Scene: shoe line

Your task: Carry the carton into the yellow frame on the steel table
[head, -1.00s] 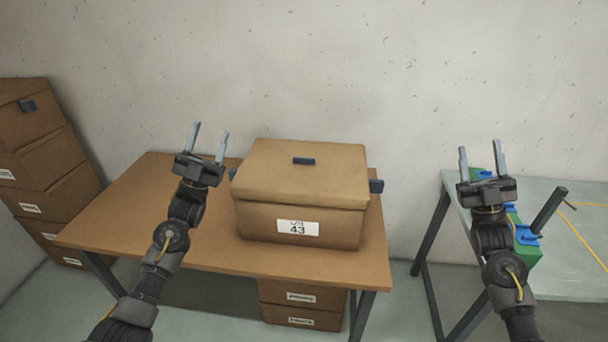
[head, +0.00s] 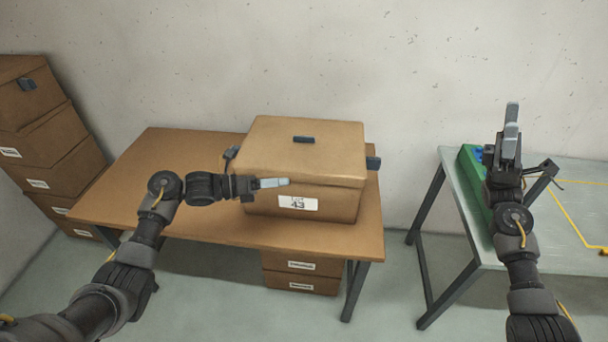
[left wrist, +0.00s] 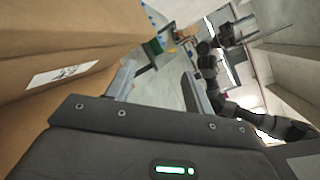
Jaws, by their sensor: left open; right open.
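The carton (head: 303,152) is a closed brown box with a lot 43 label, standing upright on the brown wooden table (head: 185,200). It has a dark handle on each side and one on the lid. My left gripper (head: 274,183) is open and empty, in front of the carton's near face at its left part. In the left wrist view the carton (left wrist: 60,35) fills the upper left beside the open fingers (left wrist: 158,85). My right gripper (head: 510,125) is open and empty over the left end of the steel table (head: 570,255). The yellow frame (head: 565,215) lies on that table, partly cut off at the right edge.
A green bin with blue items (head: 473,180) stands at the steel table's left end, partly behind my right arm. Stacked brown boxes (head: 45,140) stand at the far left. More boxes (head: 300,272) are under the wooden table. A floor gap separates the tables.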

